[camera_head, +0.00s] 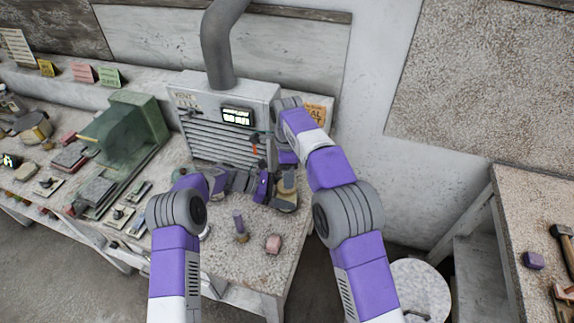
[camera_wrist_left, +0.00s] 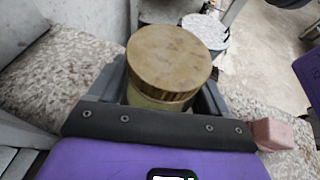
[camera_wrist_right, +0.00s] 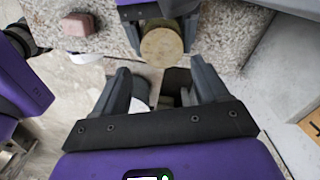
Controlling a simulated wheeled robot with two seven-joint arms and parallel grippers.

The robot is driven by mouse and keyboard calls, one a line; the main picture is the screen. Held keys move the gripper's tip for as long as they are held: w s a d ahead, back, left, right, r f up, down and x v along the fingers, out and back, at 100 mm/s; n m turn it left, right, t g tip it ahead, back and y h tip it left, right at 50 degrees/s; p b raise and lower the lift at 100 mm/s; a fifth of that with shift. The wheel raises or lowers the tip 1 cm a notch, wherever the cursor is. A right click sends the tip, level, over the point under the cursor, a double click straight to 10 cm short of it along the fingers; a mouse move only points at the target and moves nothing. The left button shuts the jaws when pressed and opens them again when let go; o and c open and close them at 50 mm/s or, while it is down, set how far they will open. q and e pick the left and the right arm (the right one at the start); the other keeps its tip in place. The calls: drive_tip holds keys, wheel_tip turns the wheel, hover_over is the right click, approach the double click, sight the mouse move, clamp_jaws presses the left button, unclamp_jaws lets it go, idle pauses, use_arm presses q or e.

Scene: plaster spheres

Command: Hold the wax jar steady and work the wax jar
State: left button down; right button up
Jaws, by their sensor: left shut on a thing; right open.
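The wax jar (camera_wrist_left: 168,60) has a round brass-coloured lid and a pale body below it. It also shows in the head view (camera_head: 288,183) and, lid uppermost, in the right wrist view (camera_wrist_right: 161,47). My left gripper (camera_wrist_left: 162,88) is shut on the jar's body, a finger on each side under the lid. The lid is on the jar. My right gripper (camera_wrist_right: 160,66) is open and empty, and its fingers point toward the jar with a gap between. In the head view my right arm partly hides that gripper.
A pink block (camera_head: 273,244) and a small purple-topped tool (camera_head: 240,226) stand on the speckled bench near its front. A grey slatted vent box (camera_head: 215,145) stands behind the jar. A green machine (camera_head: 135,130) is on the left. A round white-topped stool (camera_head: 420,288) stands on the floor.

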sight(287, 195)
drive_tip(key=m, duration=0.2)
drive_tip(key=r+m, duration=0.1)
drive_tip(key=m, duration=0.3)
drive_tip(key=r+m, duration=0.1)
drive_tip(key=m, duration=0.1)
drive_tip(key=shift+a+r, duration=0.15)
drive_tip(key=shift+m, duration=0.3)
drive_tip(key=shift+f, duration=3.95)
drive_tip(key=shift+c, duration=0.2)
